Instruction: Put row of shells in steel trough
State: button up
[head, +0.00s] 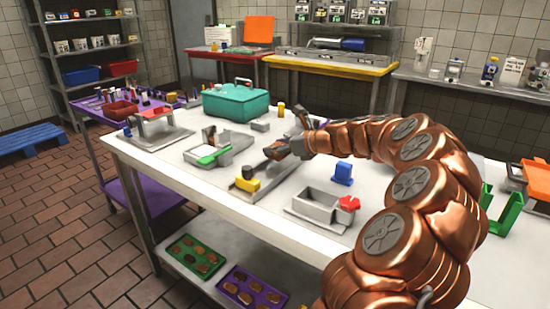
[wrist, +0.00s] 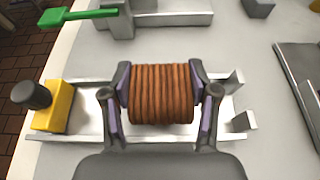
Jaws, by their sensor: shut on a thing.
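The row of shells (wrist: 162,93) is a ribbed brown block of discs side by side. In the head view my gripper (head: 285,147) is over the far part of the trough (head: 265,182), with the brown shells (head: 274,151) partly hidden. I cannot tell whether the shells touch the trough floor.
A steel fixture with a green lever (head: 212,155) stands left of the trough. A steel box (head: 316,205) with a red knob and a blue block (head: 342,173) are to the right. A teal case (head: 236,103) and yellow cylinder (head: 281,109) stand behind. Bare tabletop surrounds the trough.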

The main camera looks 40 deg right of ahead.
aim_at(278, 156)
notch_tip(278, 156, down, 3)
jog(key=shift+f, duration=0.15)
jog(key=o, duration=1.2)
jog(key=shift+f, duration=0.1)
jog(key=shift+c, duration=0.2)
jog(key=shift+s+d+r, duration=0.1)
jog(key=shift+s+r, duration=0.1)
jog(key=shift+r, duration=0.05)
jog(key=v, duration=1.1)
jog(key=shift+s+d, duration=0.1)
jog(key=shift+s, duration=0.2)
